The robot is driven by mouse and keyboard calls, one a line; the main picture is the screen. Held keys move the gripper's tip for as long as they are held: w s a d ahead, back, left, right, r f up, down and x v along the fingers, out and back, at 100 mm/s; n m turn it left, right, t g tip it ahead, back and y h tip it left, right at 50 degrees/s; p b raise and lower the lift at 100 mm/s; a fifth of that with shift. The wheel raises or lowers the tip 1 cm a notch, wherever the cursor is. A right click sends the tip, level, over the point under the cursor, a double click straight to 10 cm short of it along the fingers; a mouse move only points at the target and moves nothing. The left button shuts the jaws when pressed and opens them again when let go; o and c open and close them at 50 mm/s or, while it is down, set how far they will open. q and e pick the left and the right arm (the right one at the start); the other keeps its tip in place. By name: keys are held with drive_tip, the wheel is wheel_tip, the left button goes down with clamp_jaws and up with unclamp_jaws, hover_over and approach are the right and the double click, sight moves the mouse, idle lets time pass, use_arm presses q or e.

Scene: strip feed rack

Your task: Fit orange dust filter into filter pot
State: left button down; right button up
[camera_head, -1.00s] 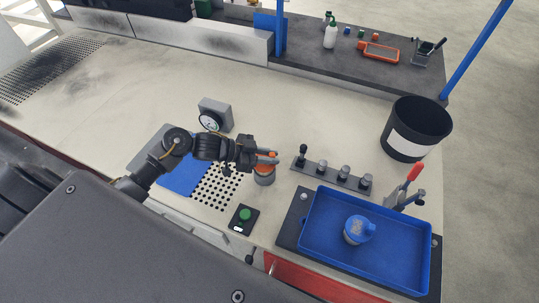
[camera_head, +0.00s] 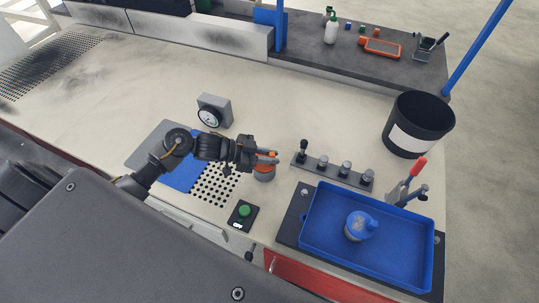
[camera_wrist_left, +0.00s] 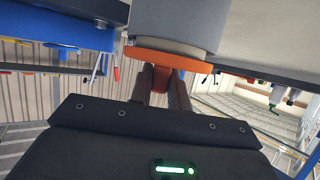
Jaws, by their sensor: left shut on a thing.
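The orange dust filter (camera_head: 264,169) is at the mouth of the grey filter pot (camera_head: 264,178), which stands on the bench at the right edge of the perforated area. My left gripper (camera_head: 269,157) comes in from the left, just above the pot, and is shut on the filter. How deep the filter sits inside is hidden. My right gripper is not in view.
To the right are a row of knobs on a grey bar (camera_head: 332,172), a blue tray (camera_head: 410,270) holding a blue-capped cup (camera_head: 361,226), a red-handled clamp (camera_head: 408,186) and a black bin (camera_head: 419,122). A gauge (camera_head: 213,112) stands behind; a green button box (camera_head: 243,215) lies in front.

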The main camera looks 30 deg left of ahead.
use_arm(q)
drive_tip(key=shift+f, duration=0.15)
drive_tip(key=c, duration=1.3)
unclamp_jaws()
drive_tip(key=shift+o, duration=0.2)
drive_tip(key=b+v, duration=0.1)
drive_tip(key=v, duration=0.9)
drive_tip(key=shift+s+a, duration=0.25)
drive_tip(key=shift+a, duration=0.05)
drive_tip(key=shift+s, duration=0.1)
